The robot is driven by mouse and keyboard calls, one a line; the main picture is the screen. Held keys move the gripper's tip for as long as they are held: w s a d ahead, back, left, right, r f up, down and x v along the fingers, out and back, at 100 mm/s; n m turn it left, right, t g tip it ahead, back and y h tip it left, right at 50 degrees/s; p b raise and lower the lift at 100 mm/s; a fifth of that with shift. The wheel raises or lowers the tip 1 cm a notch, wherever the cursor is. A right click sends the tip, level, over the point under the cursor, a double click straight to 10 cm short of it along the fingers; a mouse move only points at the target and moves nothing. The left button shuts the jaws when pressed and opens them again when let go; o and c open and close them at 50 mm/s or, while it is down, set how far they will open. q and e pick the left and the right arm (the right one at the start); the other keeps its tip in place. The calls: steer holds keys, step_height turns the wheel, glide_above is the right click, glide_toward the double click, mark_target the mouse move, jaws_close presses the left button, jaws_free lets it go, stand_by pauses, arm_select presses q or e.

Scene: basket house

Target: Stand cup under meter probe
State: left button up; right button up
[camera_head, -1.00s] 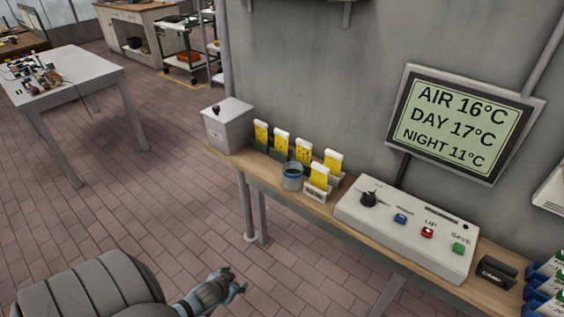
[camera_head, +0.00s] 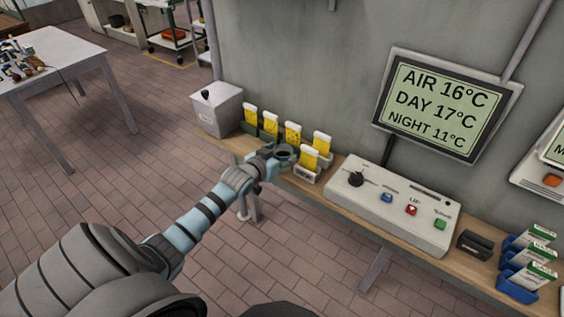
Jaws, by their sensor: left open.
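The small grey cup (camera_head: 287,150) stands on the wooden wall shelf (camera_head: 329,197), in front of the yellow cards. Its dark opening shows, but my gripper hides much of its side. My left gripper (camera_head: 279,157) reaches in from the left and is open at the cup. I cannot tell whether the fingers touch it. No meter probe can be made out in the head view. My right gripper is not in view.
Several yellow cards (camera_head: 293,133) in holders stand close behind and beside the cup. A grey box (camera_head: 217,108) is at the shelf's left end. A control panel (camera_head: 393,206) with a knob and coloured buttons lies to the right, below a temperature display (camera_head: 446,105).

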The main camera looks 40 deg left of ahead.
arm_select(q)
steer(key=shift+x, duration=1.05)
steer(key=c, duration=1)
steer(key=shift+r, duration=0.1)
